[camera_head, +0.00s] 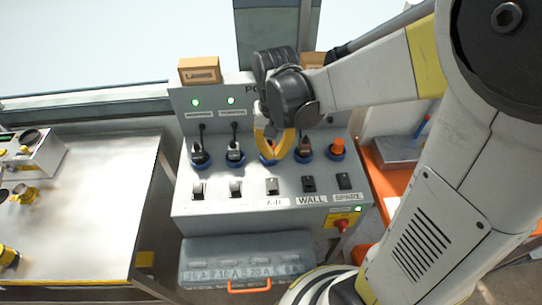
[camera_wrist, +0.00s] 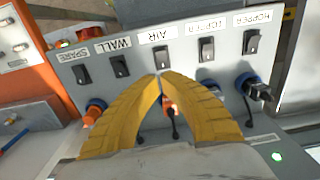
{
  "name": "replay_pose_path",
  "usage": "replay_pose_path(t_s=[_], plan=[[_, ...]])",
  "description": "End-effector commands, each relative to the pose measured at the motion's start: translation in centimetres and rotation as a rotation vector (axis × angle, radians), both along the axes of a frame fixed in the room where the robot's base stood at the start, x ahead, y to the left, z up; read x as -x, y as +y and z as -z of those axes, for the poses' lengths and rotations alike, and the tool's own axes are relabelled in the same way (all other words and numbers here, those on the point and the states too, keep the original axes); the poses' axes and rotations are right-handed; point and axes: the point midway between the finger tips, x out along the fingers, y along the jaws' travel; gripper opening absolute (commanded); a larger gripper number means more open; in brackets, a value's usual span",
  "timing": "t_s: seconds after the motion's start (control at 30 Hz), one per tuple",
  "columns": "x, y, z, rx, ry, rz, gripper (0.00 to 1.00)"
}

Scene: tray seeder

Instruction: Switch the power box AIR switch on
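The grey power box (camera_head: 183,208) stands in the middle of the head view, with a row of rocker switches along its front. In the head view my gripper (camera_head: 274,157) hangs over the middle socket, apparently short of the switch.
A red button (camera_head: 341,226) is at lower right. A grey case (camera_head: 215,251) lies below.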

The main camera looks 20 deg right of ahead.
Motion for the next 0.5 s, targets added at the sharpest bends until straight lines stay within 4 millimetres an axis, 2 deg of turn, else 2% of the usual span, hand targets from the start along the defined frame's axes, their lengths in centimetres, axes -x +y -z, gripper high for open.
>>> replay_pose_path(t_s=[0.13,0.37,0.5], plan=[[1.58,0.16,0.16,-0.002,0.006,0.000,0.00],[1.55,0.16,0.03,-0.002,0.006,0.000,0.00],[1.51,0.15,0.75,-0.002,0.006,0.000,0.00]])
